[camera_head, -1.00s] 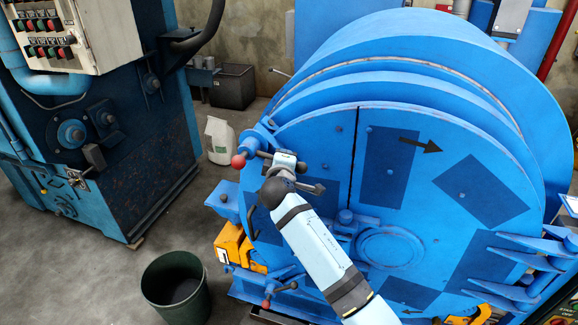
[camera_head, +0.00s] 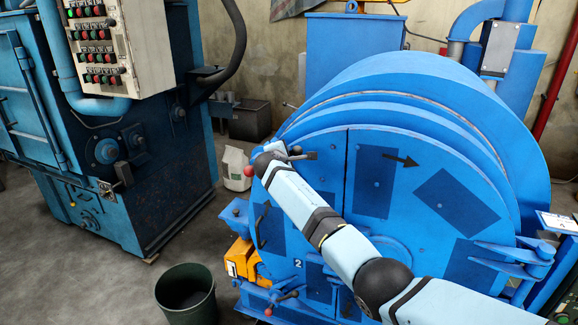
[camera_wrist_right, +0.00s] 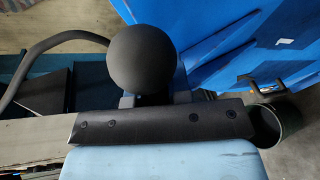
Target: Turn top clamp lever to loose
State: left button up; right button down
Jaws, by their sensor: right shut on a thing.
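The top clamp is at the upper left edge of the blue drum door (camera_head: 375,185). A red ball knob (camera_head: 248,171) of its lever sticks out left of my right wrist. My right gripper (camera_head: 276,150) is at this clamp, and my arm hides most of the lever and the fingers in the head view. In the right wrist view, a large dark ball (camera_wrist_right: 142,58) sits against the short fingers of my right gripper (camera_wrist_right: 153,98), which is shut on it. It looks like a lever knob. My left gripper is not in view.
A lower clamp with a red knob (camera_head: 269,310) is at the door's lower left, below a yellow block (camera_head: 240,258). A dark green bin (camera_head: 186,295) stands on the floor to the left. A blue machine with a control panel (camera_head: 100,50) stands further left.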

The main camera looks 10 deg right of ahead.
jog(key=shift+w+a+r+n+g+h+p, duration=0.15)
jog(key=shift+r+n+p, duration=0.05)
jog(key=shift+r+n, duration=0.2)
jog(key=shift+w+a+r+n+g+h+p, duration=0.15)
jog(key=shift+r+n, duration=0.15)
jog(key=shift+r, duration=0.2)
jog(key=c, duration=1.1)
grip_release()
jog(key=shift+f, duration=0.1)
jog(key=b+v, duration=0.1)
jog(key=v, duration=1.2)
jog(key=shift+s+a, duration=0.2)
jog(key=shift+s, duration=0.15)
